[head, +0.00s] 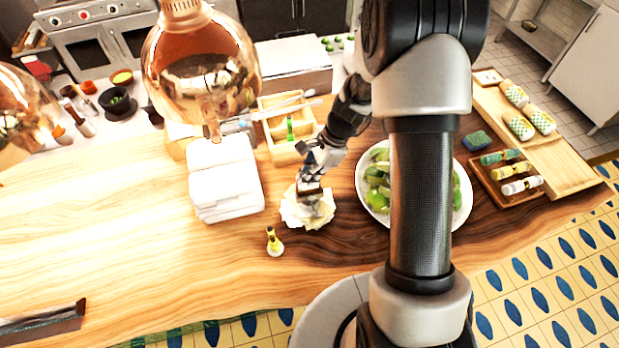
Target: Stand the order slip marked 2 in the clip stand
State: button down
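No slip with a readable 2 shows, and I cannot pick out the order slip for certain. A small upright yellow and dark piece on a pale round base (274,243) stands on the wooden counter; I cannot tell whether it is the clip stand. My gripper (309,190) points down just above a crumpled off-white thing (311,212), right of the white stack. A small brown part shows at the fingertips. Whether the fingers are open or shut on something is too small to tell.
A white stack of boxes (223,190) and a wooden caddy (275,150) stand left of my gripper. A white bowl of green produce (366,199) is close on its right. Copper lamps (195,65) hang above. The counter's front left (150,270) is mostly clear.

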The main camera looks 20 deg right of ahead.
jog(key=shift+s+f, duration=0.4)
jog(key=shift+f, duration=0.2)
jog(key=shift+s+f, duration=0.35)
jog(key=shift+f, duration=0.2)
jog(key=c, duration=2.2)
grip_release()
jog(key=shift+w+a+f, duration=0.15)
jog(key=shift+w, duration=0.25)
jog(key=shift+o, duration=0.8)
jog(key=shift+c, duration=0.2)
jog(key=shift+d+g, duration=0.25)
jog(key=shift+g, duration=0.05)
jog(key=shift+c, duration=0.8)
jog(key=shift+o, duration=0.5)
jog(key=shift+r, duration=0.4)
jog(key=o, duration=0.8)
jog(key=shift+w+d, duration=0.1)
jog(key=shift+d, duration=0.15)
jog(key=shift+o, duration=1.2)
